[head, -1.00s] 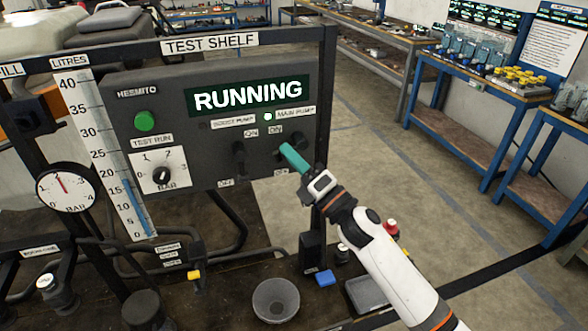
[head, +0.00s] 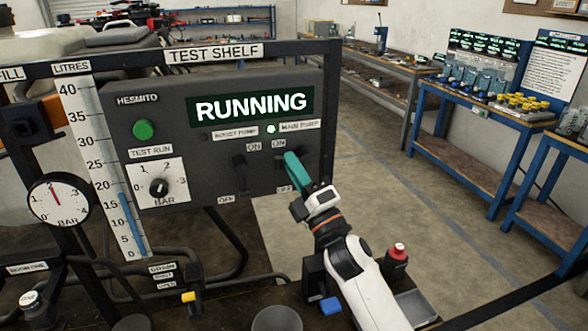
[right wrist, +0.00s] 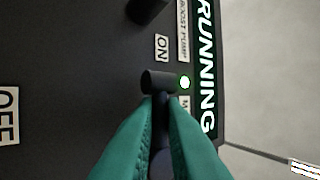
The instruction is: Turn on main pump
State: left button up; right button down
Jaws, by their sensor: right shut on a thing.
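The main pump switch is a dark lever (right wrist: 158,82) on the grey panel, beside the lit lamp, in the right wrist view. My right gripper (head: 291,158), with teal fingers, is shut on this lever; its fingertips (right wrist: 163,100) close around the stem. The fingers mostly hide the lever in the head view. The MAIN PUMP label (head: 300,125) is above it, with a glowing lamp (head: 271,129) to its left. The display (head: 251,104) reads RUNNING. My left gripper is out of view.
The boost pump lever (head: 240,172) stands close to the left of my right gripper. The panel also carries a green button (head: 144,130) and a dial (head: 158,188). A red-topped bottle (head: 398,257) stands near my right arm. Floor to the right is clear.

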jog(key=c, duration=1.5)
grip_release()
jog(key=shift+f, duration=0.1)
jog(key=b+v, duration=0.3)
jog(key=v, duration=0.9)
